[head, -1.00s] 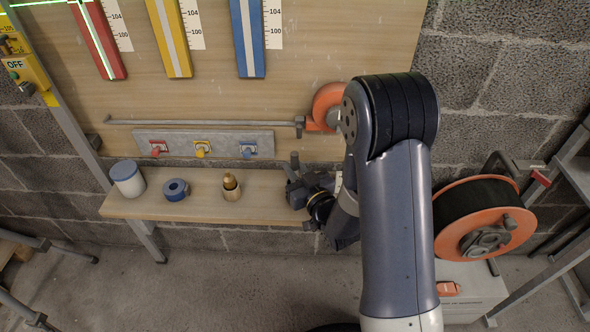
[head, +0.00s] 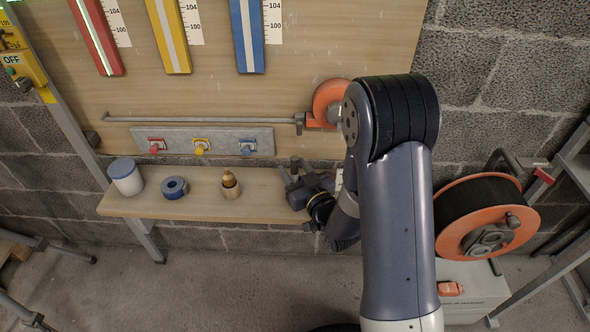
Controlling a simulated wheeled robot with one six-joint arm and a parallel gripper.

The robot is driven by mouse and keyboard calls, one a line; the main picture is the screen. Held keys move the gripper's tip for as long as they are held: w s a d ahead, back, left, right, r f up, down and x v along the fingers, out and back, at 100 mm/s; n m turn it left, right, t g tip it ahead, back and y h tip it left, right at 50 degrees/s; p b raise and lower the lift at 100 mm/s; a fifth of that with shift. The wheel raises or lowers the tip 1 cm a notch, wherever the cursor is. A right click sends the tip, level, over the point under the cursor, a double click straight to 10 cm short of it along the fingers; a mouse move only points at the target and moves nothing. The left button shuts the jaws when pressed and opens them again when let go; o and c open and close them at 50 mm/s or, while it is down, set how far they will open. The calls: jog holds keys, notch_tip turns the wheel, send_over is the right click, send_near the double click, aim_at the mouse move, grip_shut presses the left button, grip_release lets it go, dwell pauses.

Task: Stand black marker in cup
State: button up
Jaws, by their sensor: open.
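My gripper (head: 291,170) is open at the right end of the wooden shelf (head: 150,205), low over the shelf or just beside it. Its dark fingers point up and left. I cannot make out a black marker; the dark gripper and my arm cover the shelf's right end. A small tan cup-like holder (head: 231,194) stands on the shelf left of my gripper, with a brass pointed piece (head: 229,178) upright in it. I cannot tell whether this is the task's cup. No other open cup shows clearly.
A white canister with a blue lid (head: 126,177) and a blue tape roll (head: 174,188) stand further left on the shelf. Above are a grey panel with coloured knobs (head: 201,140) and a horizontal rod (head: 200,120). An orange cable reel (head: 487,215) is at right.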

aim_at(297, 162)
jog(key=v, duration=1.1)
jog(key=shift+w+a, duration=0.1)
jog(key=shift+w, duration=0.1)
jog(key=x, duration=0.9)
jog(key=shift+w+a, duration=0.2)
jog(key=shift+w, duration=0.15)
jog(key=shift+w+a+r+p, duration=0.15)
jog(key=shift+w+r+p, duration=0.25)
jog(key=shift+r+p, duration=1.3)
jog(key=shift+p, duration=0.3)
